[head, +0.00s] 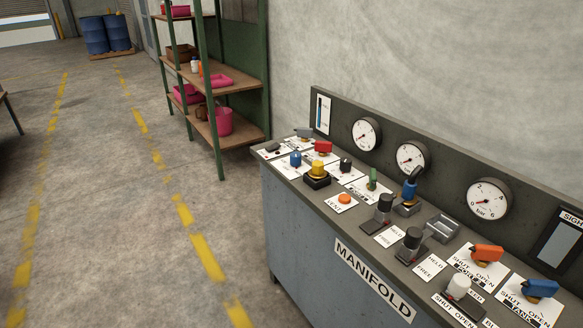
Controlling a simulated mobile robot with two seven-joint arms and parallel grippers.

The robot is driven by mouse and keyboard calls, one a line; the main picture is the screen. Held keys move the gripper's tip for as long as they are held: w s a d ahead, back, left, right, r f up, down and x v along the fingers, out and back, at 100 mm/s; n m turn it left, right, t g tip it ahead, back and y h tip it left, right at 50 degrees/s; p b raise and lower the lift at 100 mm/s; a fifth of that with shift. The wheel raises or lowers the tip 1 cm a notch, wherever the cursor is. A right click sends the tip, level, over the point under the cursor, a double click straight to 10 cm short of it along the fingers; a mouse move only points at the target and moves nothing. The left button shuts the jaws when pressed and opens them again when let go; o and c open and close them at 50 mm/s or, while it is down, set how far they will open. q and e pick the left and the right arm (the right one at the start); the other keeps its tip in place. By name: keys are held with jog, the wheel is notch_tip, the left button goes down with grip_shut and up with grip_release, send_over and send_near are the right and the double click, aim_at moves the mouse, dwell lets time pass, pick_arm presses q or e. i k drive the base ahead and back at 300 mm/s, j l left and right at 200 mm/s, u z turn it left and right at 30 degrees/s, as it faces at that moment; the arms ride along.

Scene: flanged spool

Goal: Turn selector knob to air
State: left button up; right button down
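The manifold console (280,211) stands at the right against the wall, with many controls on its sloped top. I cannot tell for sure which one is the selector knob, as the labels at the far end are too small to read. A small black knob (345,164) sits on a white card near the middle back. A red handle (323,147), a blue knob (295,159) and a dark grey knob (272,148) sit on cards farther left. No "air" marking is legible. Neither of my grippers is in view.
A yellow knob (317,170), orange vent button (344,199), blue upright lever (410,188), black cylinders and orange and blue valve handles crowd the top. Gauges (411,158) line the backboard. A green shelf rack (211,80) stands beyond. The floor left of the console is clear.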

aim_at(296, 158)
jog(key=i+j+z, duration=0.15)
jog(key=z, duration=0.25)
jog(key=i+j+z, duration=0.1)
jog(key=z, duration=0.3)
jog(key=i+j+z, duration=0.15)
jog(key=j, duration=0.2)
jog(key=j+z, duration=0.15)
jog(key=j, duration=0.25)
jog(key=i+j+z, duration=0.1)
jog(key=j, duration=0.25)
